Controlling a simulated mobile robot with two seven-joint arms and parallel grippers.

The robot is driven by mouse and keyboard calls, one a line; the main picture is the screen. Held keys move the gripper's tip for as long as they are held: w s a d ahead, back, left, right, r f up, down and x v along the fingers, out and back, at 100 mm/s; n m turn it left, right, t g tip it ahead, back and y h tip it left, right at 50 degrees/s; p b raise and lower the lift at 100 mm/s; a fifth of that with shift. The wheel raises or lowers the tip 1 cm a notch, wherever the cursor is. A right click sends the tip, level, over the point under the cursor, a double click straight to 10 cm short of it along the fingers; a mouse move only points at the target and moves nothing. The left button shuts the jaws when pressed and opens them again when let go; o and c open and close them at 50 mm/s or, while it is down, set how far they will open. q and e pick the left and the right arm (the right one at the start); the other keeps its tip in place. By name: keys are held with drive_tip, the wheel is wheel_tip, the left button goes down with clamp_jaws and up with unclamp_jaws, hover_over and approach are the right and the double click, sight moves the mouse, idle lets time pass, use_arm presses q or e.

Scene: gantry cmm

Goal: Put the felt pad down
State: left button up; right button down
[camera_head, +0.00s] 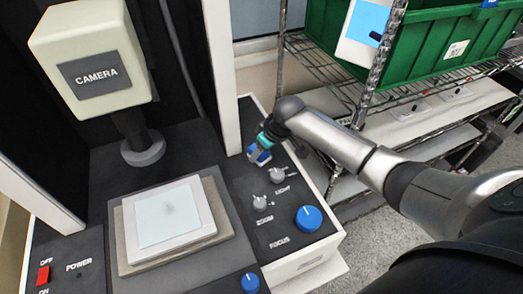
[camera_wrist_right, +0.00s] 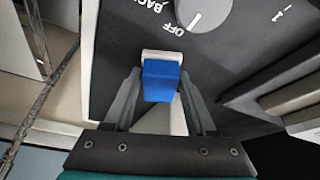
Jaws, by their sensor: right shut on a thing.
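My right gripper (camera_head: 264,143) is over the rear right part of the dark control panel, beyond the knobs. In the right wrist view its two fingers (camera_wrist_right: 161,82) are closed on the sides of a small blue block with white parts (camera_wrist_right: 161,82), taken to be the felt pad. The block also shows under the gripper in the head view (camera_head: 259,154). I cannot tell whether it touches the panel. My left gripper is not in view.
The control panel (camera_head: 240,195) carries grey knobs (camera_head: 277,175) and a blue focus knob (camera_head: 308,218). Left of it stand the stage with a pale plate (camera_head: 170,215) and the camera head (camera_head: 92,55). A wire rack with a green bin (camera_head: 425,50) stands behind my right arm.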

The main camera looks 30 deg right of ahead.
drive_tip(key=shift+f, duration=0.15)
drive_tip(key=shift+c, duration=1.1)
unclamp_jaws()
drive_tip(key=shift+s+r, duration=0.1)
drive_tip(key=shift+r, duration=0.4)
drive_tip(key=p+v, duration=0.2)
drive_tip(key=v, duration=0.9)
drive_tip(key=shift+r, duration=0.2)
drive_tip(key=shift+d, duration=0.1)
